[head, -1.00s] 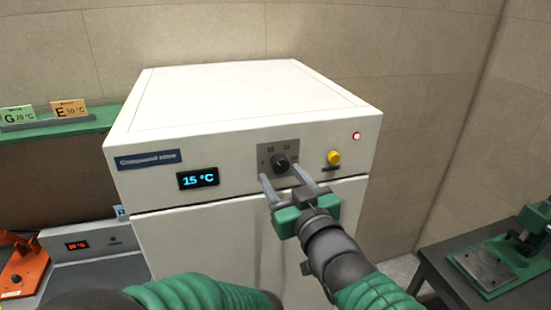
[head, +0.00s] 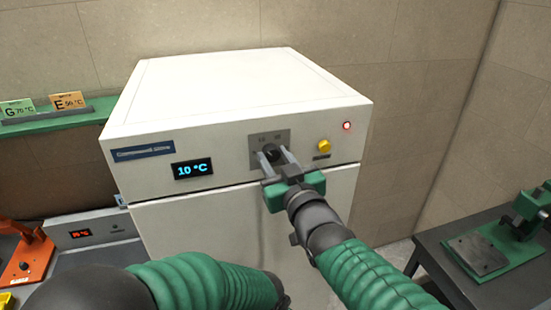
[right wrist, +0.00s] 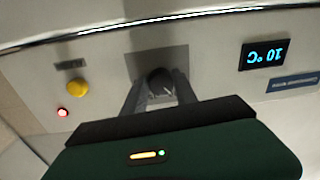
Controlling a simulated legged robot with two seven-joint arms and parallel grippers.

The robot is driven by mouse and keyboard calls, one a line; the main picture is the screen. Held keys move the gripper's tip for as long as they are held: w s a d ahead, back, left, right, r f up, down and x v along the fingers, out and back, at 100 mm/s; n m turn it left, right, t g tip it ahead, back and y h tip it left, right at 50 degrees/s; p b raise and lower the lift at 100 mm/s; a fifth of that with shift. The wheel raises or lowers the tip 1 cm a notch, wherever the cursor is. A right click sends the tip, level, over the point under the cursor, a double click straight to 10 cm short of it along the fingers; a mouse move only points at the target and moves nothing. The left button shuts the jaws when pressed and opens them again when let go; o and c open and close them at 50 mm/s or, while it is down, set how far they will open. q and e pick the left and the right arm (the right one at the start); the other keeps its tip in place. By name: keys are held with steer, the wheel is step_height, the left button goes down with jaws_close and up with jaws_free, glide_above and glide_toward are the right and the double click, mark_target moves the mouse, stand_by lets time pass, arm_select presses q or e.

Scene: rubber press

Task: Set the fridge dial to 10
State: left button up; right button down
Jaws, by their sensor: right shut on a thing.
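The white fridge (head: 220,130) stands in the middle of the head view. Its display (head: 192,169) reads 10 °C, and the same reading shows upside down on the display in the right wrist view (right wrist: 264,55). The black dial (head: 271,151) sits on a grey plate right of the display; it also shows in the right wrist view (right wrist: 160,82). My right gripper (head: 272,158) is shut on the dial, with one finger on each side (right wrist: 158,92). The fingers partly hide the dial and its scale. My left arm comes in low, and its gripper is not visible.
A yellow button (head: 324,146) and a lit red lamp (head: 347,126) are right of the dial. A dark bench with a green press (head: 490,248) stands at right. At left are a green shelf with label cards (head: 68,101) and an orange device (head: 27,257).

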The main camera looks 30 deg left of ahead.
steer(key=shift+f, duration=0.2)
steer(key=m+b, duration=0.1)
steer(key=b, duration=0.1)
steer(key=shift+s+f+b, duration=0.1)
steer(key=shift+f+b, duration=0.05)
steer(key=shift+b, duration=0.2)
steer(key=shift+m, duration=0.4)
steer(key=shift+d+r, duration=0.1)
steer(key=shift+r, duration=0.2)
